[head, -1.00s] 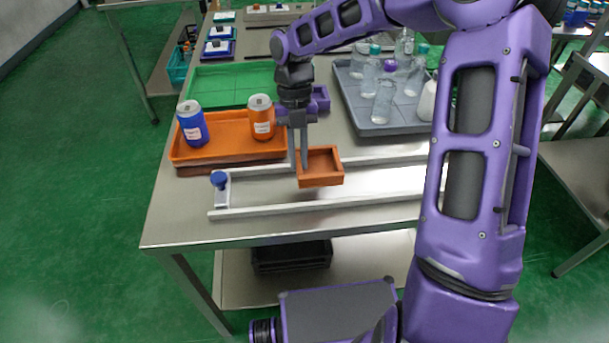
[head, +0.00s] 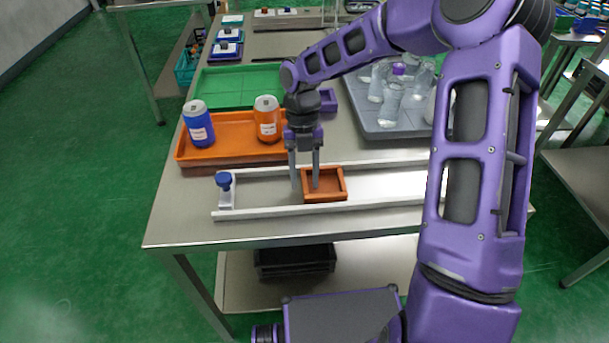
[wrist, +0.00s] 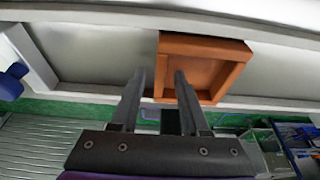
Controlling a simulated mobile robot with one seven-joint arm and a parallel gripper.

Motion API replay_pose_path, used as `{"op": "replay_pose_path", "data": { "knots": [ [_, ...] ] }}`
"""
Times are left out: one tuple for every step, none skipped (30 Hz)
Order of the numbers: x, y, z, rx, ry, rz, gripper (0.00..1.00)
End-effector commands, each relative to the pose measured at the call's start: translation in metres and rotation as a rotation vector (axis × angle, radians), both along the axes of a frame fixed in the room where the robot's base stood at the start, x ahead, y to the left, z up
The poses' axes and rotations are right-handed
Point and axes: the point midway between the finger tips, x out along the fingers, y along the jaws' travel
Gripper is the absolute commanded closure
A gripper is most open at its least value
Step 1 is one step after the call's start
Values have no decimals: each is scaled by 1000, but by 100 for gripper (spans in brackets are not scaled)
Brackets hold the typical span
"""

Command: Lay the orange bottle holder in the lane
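The orange bottle holder (head: 326,196), a shallow open box, lies level in the lane (head: 265,190) between the two pale rails. It also shows in the wrist view (wrist: 205,45), with its front side close to or over the near rail; I cannot tell whether they touch. My gripper (head: 305,187) points down at the holder's left wall. Its fingers are spread, one outside the wall and one over the inside, with visible gaps. The gripper also shows in the wrist view (wrist: 159,75). The holder is empty.
A blue-knobbed stop (head: 225,188) stands at the lane's left end. Behind the lane, an orange tray (head: 225,150) carries a blue can (head: 198,125) and an orange can (head: 267,120). A grey tray (head: 395,130) of clear bottles stands back right. The lane right of the holder is clear.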

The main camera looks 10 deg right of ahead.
Motion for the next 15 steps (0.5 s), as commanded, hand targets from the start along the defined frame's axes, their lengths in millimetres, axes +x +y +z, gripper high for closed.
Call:
{"op": "replay_pose_path", "data": {
  "knots": [
    [0, 0, 0, 0, 0, 0, 55],
    [0, 0, 0, 0, 0, 0, 55],
    [0, 0, 0, 0, 0, 0, 55],
    [0, 0, 0, 0, 0, 0, 55],
    [0, 0, 0, 0, 0, 0, 55],
    [0, 0, 0, 0, 0, 0, 55],
    [0, 0, 1, 0, 0, 0, 55],
    [0, 0, 2, 0, -1, 0, 55],
    [1, 0, 5, 0, -1, 0, 55],
    [2, 0, 8, 0, -1, 0, 55],
    [3, 0, 12, 0, -2, 0, 55],
    [5, 0, 18, 0, -3, 0, 55],
    [7, 0, 23, 1, -4, 0, 55],
    [8, 0, 29, 1, -3, 0, 55],
    [11, 0, 37, 1, -4, 0, 55]
  ]
}}
